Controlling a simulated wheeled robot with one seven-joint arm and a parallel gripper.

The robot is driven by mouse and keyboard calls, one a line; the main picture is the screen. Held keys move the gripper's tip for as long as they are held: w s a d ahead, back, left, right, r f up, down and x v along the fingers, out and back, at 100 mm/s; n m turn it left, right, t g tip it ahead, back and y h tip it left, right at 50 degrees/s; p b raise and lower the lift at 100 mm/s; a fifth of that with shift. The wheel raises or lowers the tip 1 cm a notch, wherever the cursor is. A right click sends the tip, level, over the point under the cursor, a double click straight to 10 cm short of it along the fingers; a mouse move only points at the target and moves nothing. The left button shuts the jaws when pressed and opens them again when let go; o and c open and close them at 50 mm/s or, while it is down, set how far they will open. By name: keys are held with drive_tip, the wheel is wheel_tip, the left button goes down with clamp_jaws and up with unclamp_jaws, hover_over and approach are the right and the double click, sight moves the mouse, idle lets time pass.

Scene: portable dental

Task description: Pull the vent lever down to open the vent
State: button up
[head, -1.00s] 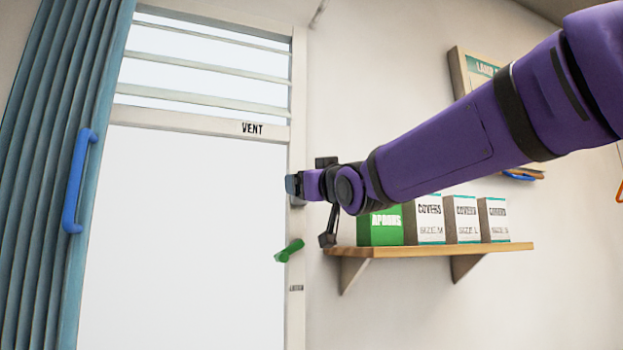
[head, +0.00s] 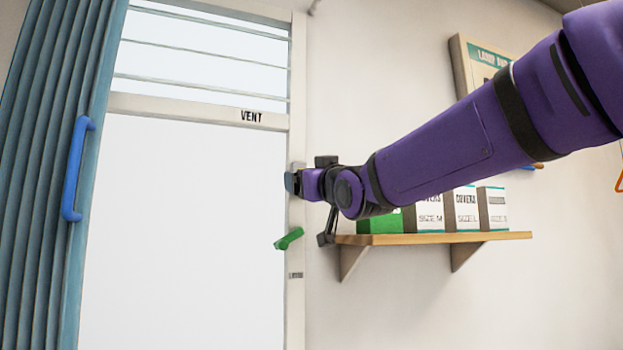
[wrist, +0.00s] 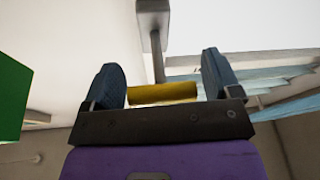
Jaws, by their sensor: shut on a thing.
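My gripper (wrist: 162,82) is shut on the yellow grip (wrist: 165,94) of the vent lever, with one dark finger at each end of the grip. The lever's grey arm (wrist: 157,45) runs from the grip to a grey mount on the frame. In the head view my gripper (head: 291,184) is at the right window frame, below the VENT label (head: 251,116), and hides most of the lever. The vent slats (head: 200,87) at the top of the window look thin, almost edge-on, with wide gaps between them.
A green handle (head: 289,238) sits on the window frame just below my gripper. A wooden shelf (head: 430,238) with a green box (head: 388,222) and several white boxes is behind and below my forearm. A blue curtain (head: 45,150) with a blue handle (head: 75,168) hangs at the left.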

drive_tip(key=shift+w+d+f, duration=0.1)
drive_tip(key=shift+f, duration=0.05)
idle(0.7)
drive_tip(key=o, duration=1.1)
drive_tip(key=shift+w, duration=0.15)
drive_tip(key=shift+s, duration=0.2)
drive_tip(key=shift+s, duration=0.35)
drive_tip(key=v, duration=1)
drive_tip(key=shift+w+d+f, duration=0.1)
drive_tip(key=shift+d+f, duration=0.05)
